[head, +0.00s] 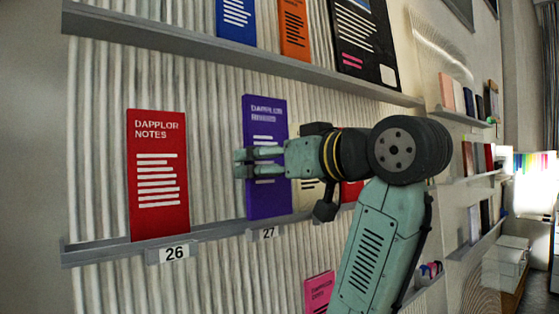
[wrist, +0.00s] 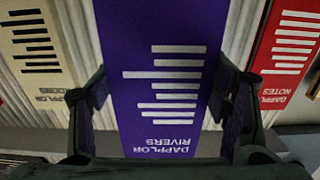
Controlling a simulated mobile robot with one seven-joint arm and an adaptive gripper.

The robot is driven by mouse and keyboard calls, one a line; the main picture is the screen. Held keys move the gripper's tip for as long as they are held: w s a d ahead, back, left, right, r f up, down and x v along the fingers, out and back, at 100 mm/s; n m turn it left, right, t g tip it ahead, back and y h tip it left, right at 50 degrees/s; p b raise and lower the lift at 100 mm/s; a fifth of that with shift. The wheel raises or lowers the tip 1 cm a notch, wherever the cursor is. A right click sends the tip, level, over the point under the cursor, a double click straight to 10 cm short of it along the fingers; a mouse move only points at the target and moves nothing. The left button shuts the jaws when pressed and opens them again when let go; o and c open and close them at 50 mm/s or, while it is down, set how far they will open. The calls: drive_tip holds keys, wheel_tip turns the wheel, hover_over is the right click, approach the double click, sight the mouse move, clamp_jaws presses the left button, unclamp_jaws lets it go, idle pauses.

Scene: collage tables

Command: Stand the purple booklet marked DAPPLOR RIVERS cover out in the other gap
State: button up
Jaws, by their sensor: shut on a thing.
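The purple booklet marked DAPPLOR RIVERS (head: 266,205) is upright, cover facing out, at the lower ledge (head: 210,236) above the label 27 (head: 269,233). Its lower edge is at the ledge; I cannot tell whether it rests there. My gripper (head: 245,163) is shut on the booklet, its fingers crossing the cover at mid-height. In the wrist view the booklet (wrist: 160,30) fills the middle, its print upside down, with a finger at each side edge. A red DAPPLOR NOTES booklet (head: 158,190) stands to the left above the label 26 (head: 174,253).
A cream booklet (head: 305,198) stands right of the purple one, partly behind my arm, with a red item (head: 351,191) beyond. An upper ledge (head: 200,45) holds blue, orange and black booklets. A pink booklet (head: 318,291) is below. Bare ribbed wall separates the red and purple booklets.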

drive_tip(key=x, duration=0.6)
drive_tip(key=shift+w+p, duration=0.25)
drive_tip(key=shift+p, duration=0.15)
drive_tip(key=shift+a, duration=0.15)
idle(0.4)
drive_tip(key=shift+f, duration=0.2)
idle(0.3)
drive_tip(key=shift+s+f, duration=0.1)
drive_tip(key=shift+f, duration=0.1)
drive_tip(key=shift+f+b, duration=0.1)
drive_tip(key=shift+b, duration=0.2)
